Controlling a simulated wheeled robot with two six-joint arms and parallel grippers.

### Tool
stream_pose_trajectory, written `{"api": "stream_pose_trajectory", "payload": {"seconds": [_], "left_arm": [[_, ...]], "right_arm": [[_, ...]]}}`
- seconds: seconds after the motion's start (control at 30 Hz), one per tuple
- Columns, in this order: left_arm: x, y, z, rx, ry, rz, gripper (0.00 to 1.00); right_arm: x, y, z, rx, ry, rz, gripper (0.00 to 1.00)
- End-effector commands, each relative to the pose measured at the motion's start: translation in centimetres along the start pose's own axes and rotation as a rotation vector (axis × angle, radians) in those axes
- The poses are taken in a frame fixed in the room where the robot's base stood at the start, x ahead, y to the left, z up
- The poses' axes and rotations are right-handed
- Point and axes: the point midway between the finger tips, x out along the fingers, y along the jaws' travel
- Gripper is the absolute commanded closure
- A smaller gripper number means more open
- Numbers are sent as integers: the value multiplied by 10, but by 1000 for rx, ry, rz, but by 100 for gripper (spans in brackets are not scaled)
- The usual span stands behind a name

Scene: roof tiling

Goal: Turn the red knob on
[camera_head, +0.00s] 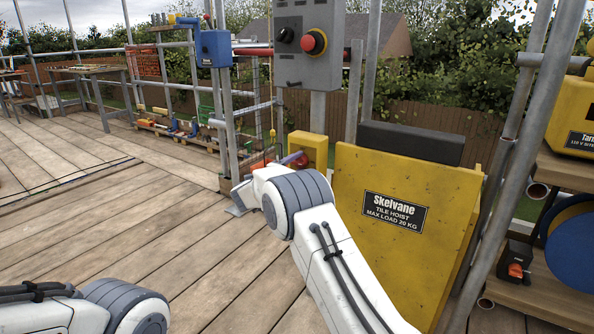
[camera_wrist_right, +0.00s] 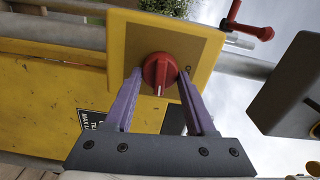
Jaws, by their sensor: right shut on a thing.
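The red knob (camera_wrist_right: 159,68) sits on the front of a yellow box (camera_wrist_right: 206,38) in the right wrist view. A pale line on the knob points toward the bottom of that picture. A small dark mark shows on the plate just right of the knob. My right gripper (camera_wrist_right: 160,76) is shut on the knob, one purple finger on each side. In the head view the yellow box (camera_head: 308,146) stands left of the hoist, and my right gripper (camera_head: 293,159) reaches its left side. The knob is not clearly visible there. My left gripper is out of view.
The yellow tile hoist (camera_head: 400,250) stands right of the box. A grey control panel (camera_head: 310,45) with a red button and a black knob is above. Scaffold poles stand close by. A shelf with tools (camera_head: 545,290) is at right. The plank deck (camera_head: 130,210) is clear at left.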

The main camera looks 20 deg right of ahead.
Motion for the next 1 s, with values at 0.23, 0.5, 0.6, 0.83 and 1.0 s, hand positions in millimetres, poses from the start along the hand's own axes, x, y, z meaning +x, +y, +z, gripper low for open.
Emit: {"api": "stream_pose_trajectory", "payload": {"seconds": [0.23,0.5,0.6,0.83,1.0], "left_arm": [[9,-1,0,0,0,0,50],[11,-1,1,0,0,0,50],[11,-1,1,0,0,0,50],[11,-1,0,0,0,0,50],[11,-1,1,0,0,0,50]], "right_arm": [[0,2,0,87,0,1,100],[0,1,0,114,0,1,100],[0,1,0,115,0,2,100],[0,1,0,114,0,2,33],[0,1,0,113,0,1,15]]}}
